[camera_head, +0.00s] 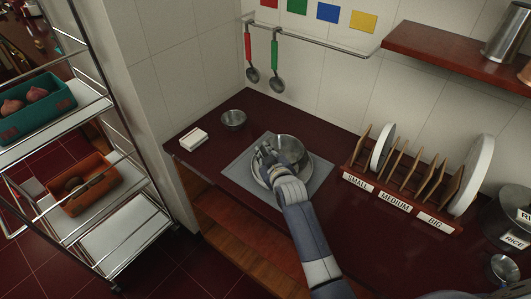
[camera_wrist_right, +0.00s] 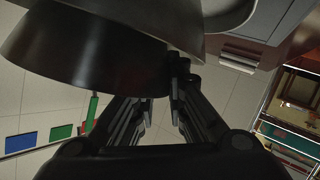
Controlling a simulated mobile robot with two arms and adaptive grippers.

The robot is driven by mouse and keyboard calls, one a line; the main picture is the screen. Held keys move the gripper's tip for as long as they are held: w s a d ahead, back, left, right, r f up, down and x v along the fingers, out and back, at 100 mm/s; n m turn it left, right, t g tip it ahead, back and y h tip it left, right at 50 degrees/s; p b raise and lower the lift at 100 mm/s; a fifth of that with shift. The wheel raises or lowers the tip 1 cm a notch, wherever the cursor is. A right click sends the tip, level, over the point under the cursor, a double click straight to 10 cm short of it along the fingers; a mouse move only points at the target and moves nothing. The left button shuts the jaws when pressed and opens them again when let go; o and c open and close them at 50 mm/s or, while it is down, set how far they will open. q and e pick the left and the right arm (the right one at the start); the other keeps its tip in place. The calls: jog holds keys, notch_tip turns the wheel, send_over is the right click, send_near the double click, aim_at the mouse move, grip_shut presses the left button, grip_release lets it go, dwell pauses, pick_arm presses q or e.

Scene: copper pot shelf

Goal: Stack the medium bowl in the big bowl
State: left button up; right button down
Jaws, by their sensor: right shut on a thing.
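The medium bowl (camera_head: 293,146), a steel bowl, is above the grey mat in the head view. The big bowl (camera_head: 297,180), wider and lighter, shows beneath it. My right gripper (camera_head: 267,156) is shut on the medium bowl's left rim. In the right wrist view the medium bowl (camera_wrist_right: 85,60) is a dark curved wall at the fingers (camera_wrist_right: 165,88), and the big bowl (camera_wrist_right: 215,18) shows at the top. The gripper and medium bowl hide much of the big bowl; I cannot tell whether the bowls touch. My left gripper is not in view.
A small bowl (camera_head: 233,119) and a white block (camera_head: 193,138) stand left of the grey mat (camera_head: 237,168). A labelled plate rack (camera_head: 405,205) is to the right. Ladles (camera_head: 251,73) hang from a wall rail. A wheeled shelf (camera_head: 125,235) is at far left.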

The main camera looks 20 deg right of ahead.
jog(key=shift+f+b, duration=0.3)
jog(key=shift+f, duration=0.3)
jog(key=c, duration=1.9)
grip_release()
jog(key=shift+r, duration=0.2)
jog(key=shift+r+p, duration=0.45)
jog(key=shift+r, duration=0.1)
jog(key=b+v, duration=0.1)
jog(key=v, duration=1.1)
jog(key=shift+f, duration=0.1)
